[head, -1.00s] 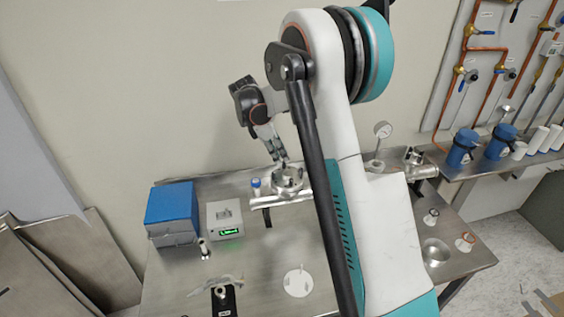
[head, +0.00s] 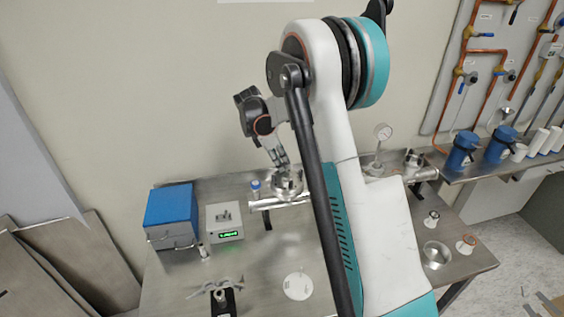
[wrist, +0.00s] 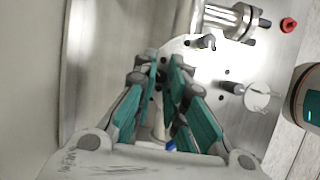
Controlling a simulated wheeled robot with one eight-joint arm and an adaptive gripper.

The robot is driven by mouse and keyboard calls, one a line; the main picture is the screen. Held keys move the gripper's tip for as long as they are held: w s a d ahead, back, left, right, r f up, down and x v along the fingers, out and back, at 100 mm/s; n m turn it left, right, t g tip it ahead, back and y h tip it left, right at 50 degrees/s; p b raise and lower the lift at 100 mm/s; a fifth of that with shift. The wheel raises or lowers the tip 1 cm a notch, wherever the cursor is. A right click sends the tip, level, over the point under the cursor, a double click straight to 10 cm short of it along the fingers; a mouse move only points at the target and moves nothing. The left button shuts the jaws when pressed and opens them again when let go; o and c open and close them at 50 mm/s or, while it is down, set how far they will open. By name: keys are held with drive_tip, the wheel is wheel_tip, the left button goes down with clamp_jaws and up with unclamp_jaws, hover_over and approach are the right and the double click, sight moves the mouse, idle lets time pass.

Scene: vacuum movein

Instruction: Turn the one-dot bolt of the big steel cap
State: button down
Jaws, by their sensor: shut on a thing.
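The big steel cap (head: 291,187) sits on top of a steel pipe fitting at the back of the bench. In the wrist view its bright round face (wrist: 203,70) shows several small dark holes or marks. My gripper (head: 284,170) points down onto the cap's rim. In the wrist view its green-padded fingers (wrist: 163,68) close together at the cap's left edge, shut on a bolt there. The bolt is mostly hidden between the fingertips, and I cannot make out its dot mark.
A blue box (head: 171,210) and a grey box with a green display (head: 224,221) stand left of the fitting. A small blue-capped vial (head: 256,187) is close by. A pressure gauge (head: 382,131) stands to the right. A white disc (head: 298,286) lies in front.

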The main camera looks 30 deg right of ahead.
drive_tip(key=shift+m, duration=0.3)
drive_tip(key=m+g, duration=0.1)
drive_tip(key=m, duration=0.1)
drive_tip(key=m+g+y, duration=0.1)
drive_tip(key=m, duration=0.2)
drive_tip(key=shift+w+d+m, duration=0.1)
drive_tip(key=shift+w+m, duration=0.05)
drive_tip(key=shift+m, duration=0.15)
drive_tip(key=m+y, duration=0.1)
drive_tip(key=m, duration=0.2)
drive_tip(key=m+g+y, duration=0.1)
drive_tip(key=m, duration=0.2)
drive_tip(key=shift+d+y, duration=0.15)
drive_tip(key=shift+y, duration=0.25)
drive_tip(key=m+y, duration=0.1)
drive_tip(key=m, duration=0.2)
drive_tip(key=m+y, duration=0.1)
drive_tip(key=m, duration=0.2)
drive_tip(key=shift+d+m, duration=0.2)
drive_tip(key=shift+m, duration=0.1)
drive_tip(key=m+t+y, duration=0.1)
drive_tip(key=m, duration=0.2)
drive_tip(key=m+y, duration=0.1)
drive_tip(key=m, duration=0.2)
drive_tip(key=shift+d+m+t, duration=0.1)
drive_tip(key=shift+m+t, duration=0.2)
drive_tip(key=shift+t, duration=0.1)
drive_tip(key=c, duration=1.9)
unclamp_jaws()
drive_tip(key=shift+r, duration=0.1)
